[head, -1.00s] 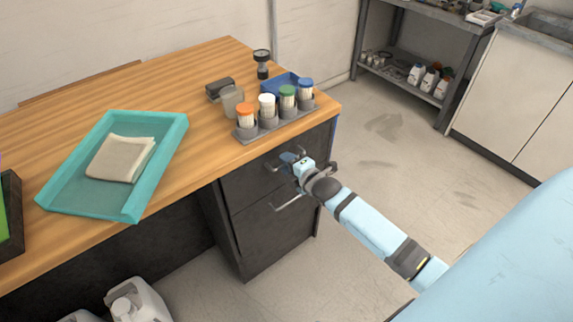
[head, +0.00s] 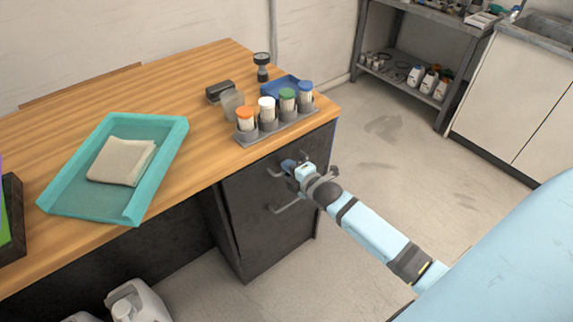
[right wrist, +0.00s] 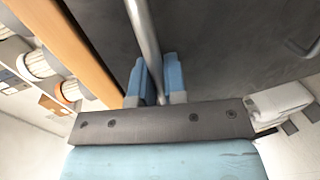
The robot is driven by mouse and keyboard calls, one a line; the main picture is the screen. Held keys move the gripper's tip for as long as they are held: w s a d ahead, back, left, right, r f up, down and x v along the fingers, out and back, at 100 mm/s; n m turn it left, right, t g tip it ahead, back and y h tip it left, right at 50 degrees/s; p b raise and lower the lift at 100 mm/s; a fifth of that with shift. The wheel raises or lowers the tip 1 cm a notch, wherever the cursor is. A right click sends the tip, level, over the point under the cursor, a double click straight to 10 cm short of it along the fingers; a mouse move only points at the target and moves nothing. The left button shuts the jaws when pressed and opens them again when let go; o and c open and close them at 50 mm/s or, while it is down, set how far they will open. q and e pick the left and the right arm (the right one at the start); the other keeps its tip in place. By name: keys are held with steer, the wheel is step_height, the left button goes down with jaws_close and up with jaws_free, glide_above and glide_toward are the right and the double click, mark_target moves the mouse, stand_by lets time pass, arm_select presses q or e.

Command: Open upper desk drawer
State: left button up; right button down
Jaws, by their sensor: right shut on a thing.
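The desk's dark upper drawer (head: 245,187) is under the wooden top, its front looking flush with the cabinet. My right gripper (head: 289,166) is at this front in the head view. In the right wrist view its two blue fingers (right wrist: 155,83) are shut on the metal bar of the upper drawer handle (right wrist: 144,35), one on each side. The gripper hides part of this handle in the head view. The lower drawer handle (head: 290,206) is free, just below the gripper. My left gripper is not in view.
A rack (head: 280,125) of capped jars stands at the desk edge above the drawer, with a small clear beaker (head: 232,105) behind it. A teal tray (head: 67,190) with a folded cloth is at left. White jugs (head: 140,300) stand below. The floor right of the desk is clear.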

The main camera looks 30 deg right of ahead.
arm_select(q)
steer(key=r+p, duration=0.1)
steer(key=p, duration=0.2)
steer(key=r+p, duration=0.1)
steer(key=p, duration=0.1)
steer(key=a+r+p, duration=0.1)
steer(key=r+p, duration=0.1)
steer(key=p, duration=0.1)
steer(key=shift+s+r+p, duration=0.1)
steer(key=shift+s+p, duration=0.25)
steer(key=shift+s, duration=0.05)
arm_select(e)
steer(key=f+v, duration=0.2)
steer(key=v, duration=0.9)
steer(key=s+f+v, duration=0.1)
steer(key=f+v, duration=0.1)
steer(key=v, duration=0.9)
steer(key=shift+s+d+f, duration=0.2)
steer(key=shift+f, duration=0.05)
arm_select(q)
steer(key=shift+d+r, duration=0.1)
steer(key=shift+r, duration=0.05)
arm_select(e)
steer(key=c, duration=1.2)
jaws_free()
steer(key=v, duration=1.3)
steer(key=shift+s+d, duration=0.15)
steer(key=shift+s, duration=0.25)
